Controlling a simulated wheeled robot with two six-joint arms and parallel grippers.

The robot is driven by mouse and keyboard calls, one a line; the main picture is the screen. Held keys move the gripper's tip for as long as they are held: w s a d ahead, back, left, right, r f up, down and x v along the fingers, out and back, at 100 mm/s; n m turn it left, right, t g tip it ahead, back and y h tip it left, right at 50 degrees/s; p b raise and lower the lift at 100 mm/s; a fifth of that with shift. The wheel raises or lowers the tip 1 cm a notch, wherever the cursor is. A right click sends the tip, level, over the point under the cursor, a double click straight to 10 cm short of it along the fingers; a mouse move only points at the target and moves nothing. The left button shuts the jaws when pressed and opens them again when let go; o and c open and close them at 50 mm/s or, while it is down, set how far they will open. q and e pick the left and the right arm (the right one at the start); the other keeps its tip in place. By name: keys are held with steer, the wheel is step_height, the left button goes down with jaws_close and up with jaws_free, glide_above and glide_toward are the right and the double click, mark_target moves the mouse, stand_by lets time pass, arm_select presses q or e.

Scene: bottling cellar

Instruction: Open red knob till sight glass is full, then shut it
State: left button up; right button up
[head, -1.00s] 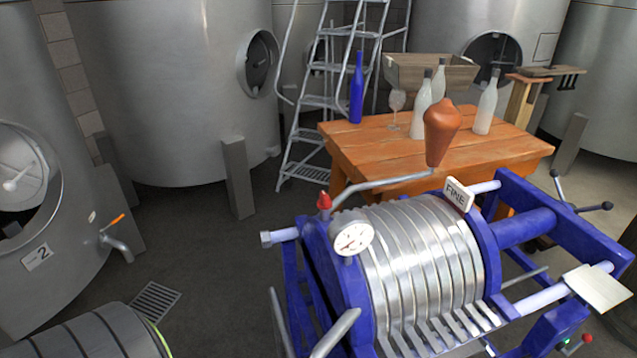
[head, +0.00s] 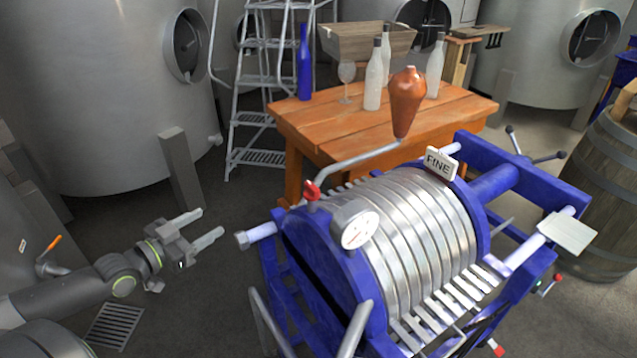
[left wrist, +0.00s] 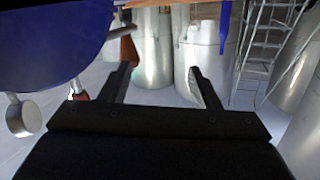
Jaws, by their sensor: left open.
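The red knob (head: 311,190) sits at the upper left of the blue filter press (head: 322,272), beside a white-faced gauge (head: 360,230). A grey pipe runs from near it to a glossy brown-orange bulb (head: 406,104), which looks like the sight glass; its top is paler, and I cannot tell its level. My left gripper (head: 211,223) is open and empty, left of the press and apart from the knob. In the left wrist view the gripper's fingers (left wrist: 162,87) stand apart; the knob (left wrist: 78,93) shows left of them. My right gripper is not in view.
A wooden table (head: 335,128) with several bottles and a wine glass stands behind the press. A step ladder (head: 262,85) and steel tanks are farther back. A barrel (head: 590,190) stands at right. Floor between my left gripper and the table is clear.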

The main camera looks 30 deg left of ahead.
arm_select(q)
steer(key=s+d+r+m+h, duration=0.2)
steer(key=d+r+h, duration=0.4)
steer(key=d+r, duration=0.65)
steer(key=p, duration=0.6)
glide_toward(313, 185)
steer(key=w, duration=0.2)
steer(key=shift+g, duration=0.4)
steer(key=p+x, duration=0.1)
steer(key=x, duration=0.1)
steer(key=p+x, duration=0.2)
steer(key=x, duration=0.1)
steer(key=p+x, duration=0.1)
steer(key=x, duration=0.2)
steer(key=shift+d+r, duration=0.35)
steer(key=shift+r, duration=0.05)
steer(key=shift+p+x, duration=0.4)
steer(key=shift+x, duration=0.4)
steer(key=shift+f, duration=0.2)
